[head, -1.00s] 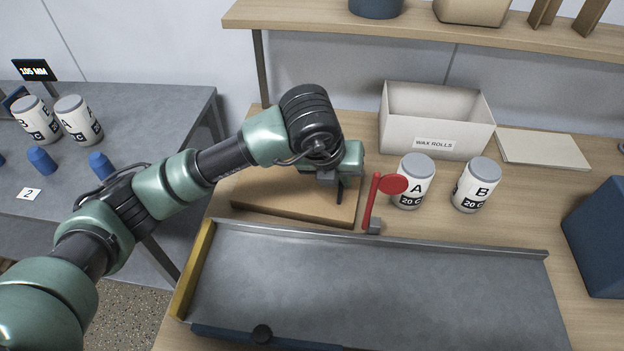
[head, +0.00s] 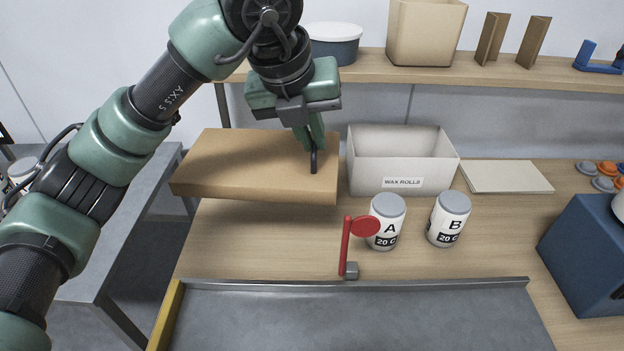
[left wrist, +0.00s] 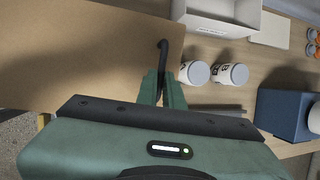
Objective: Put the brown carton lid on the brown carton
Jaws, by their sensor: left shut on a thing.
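The brown carton lid (head: 250,168) is a wide, flat brown slab with a dark handle near its right edge. It is raised above the wooden table, roughly level, left of the white box. My left gripper (head: 313,148) is above its right end, shut on the dark handle. In the left wrist view the lid (left wrist: 80,55) fills the upper left, and the gripper (left wrist: 163,88) is at the handle. I cannot pick out the brown carton with certainty; a tan box (head: 425,32) stands on the shelf. My right gripper is not in view.
A white box (head: 400,163) labelled WAX ROLLS stands right of the lid. Jars A (head: 386,222) and B (head: 449,219), a red flag (head: 346,245) and a grey metal tray (head: 360,320) are in front. A blue block (head: 585,255) stands at right. Bare wood (head: 260,240) lies below the lid.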

